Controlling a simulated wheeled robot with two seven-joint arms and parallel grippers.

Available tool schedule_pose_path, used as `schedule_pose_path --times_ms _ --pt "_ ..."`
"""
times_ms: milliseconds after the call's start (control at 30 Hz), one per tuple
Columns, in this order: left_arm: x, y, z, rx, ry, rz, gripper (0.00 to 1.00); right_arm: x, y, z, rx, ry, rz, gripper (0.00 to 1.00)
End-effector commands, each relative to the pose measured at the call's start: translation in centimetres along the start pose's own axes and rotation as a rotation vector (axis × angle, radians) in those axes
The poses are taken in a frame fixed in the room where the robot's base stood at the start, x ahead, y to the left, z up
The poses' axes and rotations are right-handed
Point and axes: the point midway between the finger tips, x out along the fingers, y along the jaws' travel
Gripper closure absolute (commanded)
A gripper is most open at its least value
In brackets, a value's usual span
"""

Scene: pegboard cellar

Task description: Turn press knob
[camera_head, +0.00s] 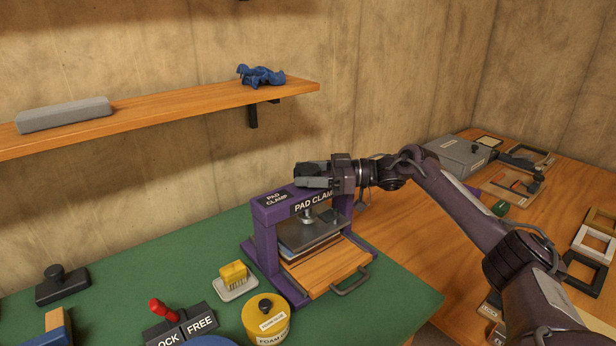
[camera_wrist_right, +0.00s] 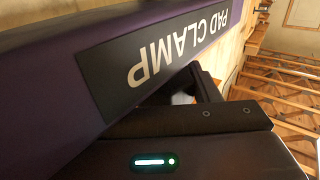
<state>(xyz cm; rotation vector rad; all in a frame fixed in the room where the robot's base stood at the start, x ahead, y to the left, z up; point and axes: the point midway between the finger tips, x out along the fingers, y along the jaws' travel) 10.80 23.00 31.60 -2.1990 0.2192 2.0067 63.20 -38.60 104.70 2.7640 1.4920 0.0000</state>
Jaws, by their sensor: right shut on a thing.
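The purple press (camera_head: 268,240) labelled PAD CLAMP stands on the green mat, with a dark pressure plate (camera_head: 308,232) over a stack of pads inside its frame. My right gripper (camera_head: 313,178) is at the top of the press, shut at the press knob, which the gripper mostly hides. In the right wrist view, the purple top beam (camera_wrist_right: 60,70) with its label runs close beside a dark finger (camera_wrist_right: 190,120); the knob cannot be made out there. My left gripper is not in view.
A wooden board with a handle (camera_head: 350,284) juts from the press front. A yellow foam tin (camera_head: 266,326), a yellow brush (camera_head: 234,274) and a red-levered LOCK/FREE block (camera_head: 202,323) stand near it. A wooden shelf (camera_head: 190,105) hangs above; frames (camera_head: 584,270) lie right.

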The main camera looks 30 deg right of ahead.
Motion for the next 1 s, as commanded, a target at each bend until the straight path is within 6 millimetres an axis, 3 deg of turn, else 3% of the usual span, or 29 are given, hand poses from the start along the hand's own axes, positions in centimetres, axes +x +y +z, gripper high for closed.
schedule_pose_path --times_ms 267,300,433,767,1000 --pt "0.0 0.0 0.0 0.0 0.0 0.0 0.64 0.1 -0.2 0.0 0.002 0.002 -0.006 0.67" --pt "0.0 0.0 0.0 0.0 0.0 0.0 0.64 0.1 -0.2 0.0 0.002 0.002 -0.006 0.39" --pt "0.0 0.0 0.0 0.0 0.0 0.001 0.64 0.1 -0.1 0.0 0.002 0.001 -0.004 0.24" --pt "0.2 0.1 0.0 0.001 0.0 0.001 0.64 -0.5 0.0 0.1 0.001 0.0 0.0 0.24" --pt "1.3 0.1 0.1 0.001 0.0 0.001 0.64 -4.4 0.0 0.3 0.0 -0.002 0.001 0.24"
